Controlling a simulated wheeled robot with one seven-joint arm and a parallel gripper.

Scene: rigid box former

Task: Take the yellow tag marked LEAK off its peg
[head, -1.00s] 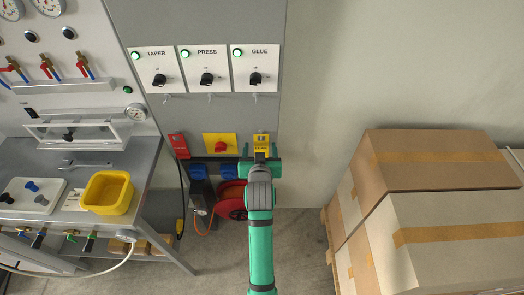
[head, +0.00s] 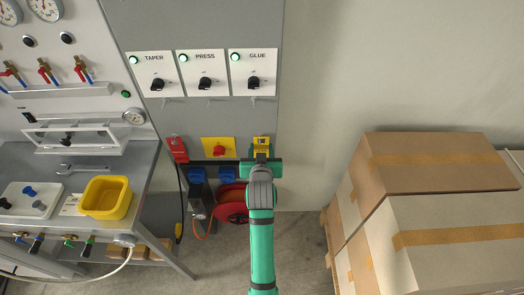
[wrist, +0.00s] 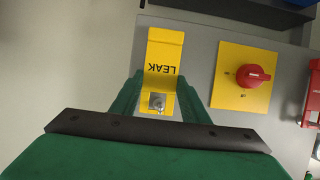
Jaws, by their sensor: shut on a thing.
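The yellow tag marked LEAK (wrist: 165,57) hangs against the grey panel in the wrist view, its lettering upside down there. Its metal peg (wrist: 157,102) shows at the tag's lower end in that picture. My gripper (wrist: 158,92) is shut on the tag, one green finger at each side of it. In the head view the tag (head: 261,141) shows just above my gripper (head: 261,160), which hides its lower part. Whether the tag is still on the peg or just in front of it is hard to tell.
TAPER, PRESS and GLUE switches (head: 252,72) are above. Stacked cartons (head: 440,160) stand at the right.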

